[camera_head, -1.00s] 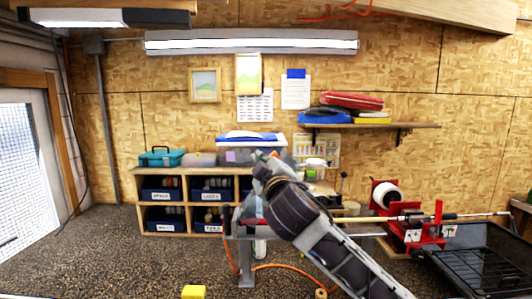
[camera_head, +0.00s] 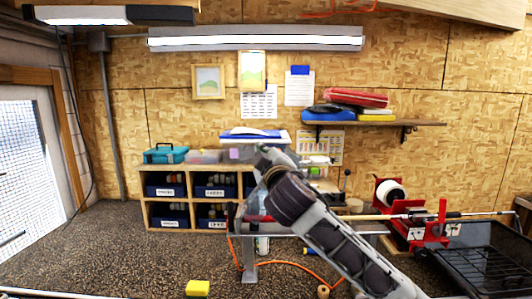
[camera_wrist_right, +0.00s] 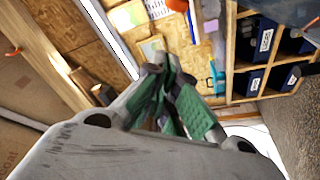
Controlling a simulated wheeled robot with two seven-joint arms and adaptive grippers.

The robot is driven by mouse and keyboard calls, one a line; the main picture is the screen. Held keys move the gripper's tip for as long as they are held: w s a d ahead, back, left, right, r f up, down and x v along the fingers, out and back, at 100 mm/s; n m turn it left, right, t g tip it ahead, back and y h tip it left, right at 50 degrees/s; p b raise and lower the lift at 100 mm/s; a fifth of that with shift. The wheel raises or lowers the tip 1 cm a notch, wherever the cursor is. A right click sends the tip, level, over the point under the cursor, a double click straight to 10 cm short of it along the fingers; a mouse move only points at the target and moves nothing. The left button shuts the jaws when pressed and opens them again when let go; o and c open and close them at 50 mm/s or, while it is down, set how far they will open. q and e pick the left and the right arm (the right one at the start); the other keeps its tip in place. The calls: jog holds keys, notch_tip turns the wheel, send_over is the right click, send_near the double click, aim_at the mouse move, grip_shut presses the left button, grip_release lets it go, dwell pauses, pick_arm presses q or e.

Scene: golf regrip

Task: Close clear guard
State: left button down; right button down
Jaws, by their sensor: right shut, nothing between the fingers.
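My right gripper (camera_head: 264,152) is raised above the work table (camera_head: 372,228), its arm coming up from the lower right. In the right wrist view the green-padded fingers (camera_wrist_right: 168,68) are together with nothing between them. I cannot make out a clear guard in either view; the arm hides part of the table, and the guard may be behind it or too transparent to see. My left gripper does not show.
A red clamp stand (camera_head: 428,234) holds a long shaft (camera_head: 480,213), with a black tray (camera_head: 480,262) beside it. A white tape roll (camera_head: 390,193) stands behind. Wooden cubbies (camera_head: 193,172) hold labelled bins.

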jog(key=shift+w+d+f+p, duration=0.2)
jog(key=shift+w+p, duration=0.4)
jog(key=shift+w, duration=0.6)
jog(key=shift+w+d+f+p, duration=0.15)
jog(key=shift+w+d+p, duration=0.15)
jog(key=shift+w+p, duration=0.6)
jog(key=shift+w+d+f+p, duration=0.15)
jog(key=shift+w+d+p, duration=0.15)
jog(key=shift+w, duration=1.15)
jog(key=shift+d+f+m, duration=0.15)
jog(key=shift+f+m, duration=0.05)
jog(key=shift+m, duration=0.1)
